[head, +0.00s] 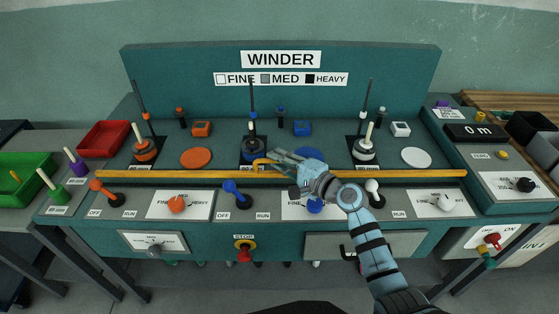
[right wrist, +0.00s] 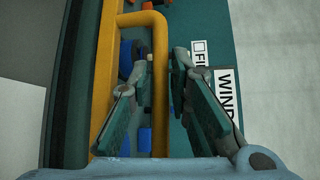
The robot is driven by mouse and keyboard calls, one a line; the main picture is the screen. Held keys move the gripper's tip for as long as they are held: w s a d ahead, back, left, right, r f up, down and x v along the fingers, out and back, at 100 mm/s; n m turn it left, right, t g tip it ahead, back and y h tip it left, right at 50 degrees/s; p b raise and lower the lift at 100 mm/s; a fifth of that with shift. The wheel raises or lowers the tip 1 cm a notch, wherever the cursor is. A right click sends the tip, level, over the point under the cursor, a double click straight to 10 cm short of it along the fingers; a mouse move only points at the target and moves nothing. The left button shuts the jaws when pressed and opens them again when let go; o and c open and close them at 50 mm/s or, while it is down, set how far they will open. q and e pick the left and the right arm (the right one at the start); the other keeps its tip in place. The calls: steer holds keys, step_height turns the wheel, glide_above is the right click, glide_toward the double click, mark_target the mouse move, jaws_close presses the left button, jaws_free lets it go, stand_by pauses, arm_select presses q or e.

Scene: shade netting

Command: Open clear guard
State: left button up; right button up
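The clear guard is hard to see. Its yellow front bar (head: 150,174) runs across the front of the winder panel, low and level. A yellow loop handle (head: 262,162) stands out at the bar's middle. My right gripper (head: 276,156) is at this handle, its arm coming in from below right. In the right wrist view, my right gripper (right wrist: 165,62) has its fingers apart, with the yellow handle (right wrist: 160,85) running between their tips. A gap shows on the right finger's side; I cannot tell whether the left finger touches. My left gripper is not in view.
Behind the bar stand orange, blue and white spindles, with an orange disc (head: 196,158) and a white disc (head: 416,158). In front are orange, blue and white levers and knobs, and a red stop button (head: 244,245). Red (head: 104,137) and green (head: 28,172) bins stand left.

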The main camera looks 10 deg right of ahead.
steer(key=shift+o, duration=0.5)
steer(key=v, duration=1.2)
steer(key=shift+s, duration=0.1)
steer(key=shift+f, duration=0.1)
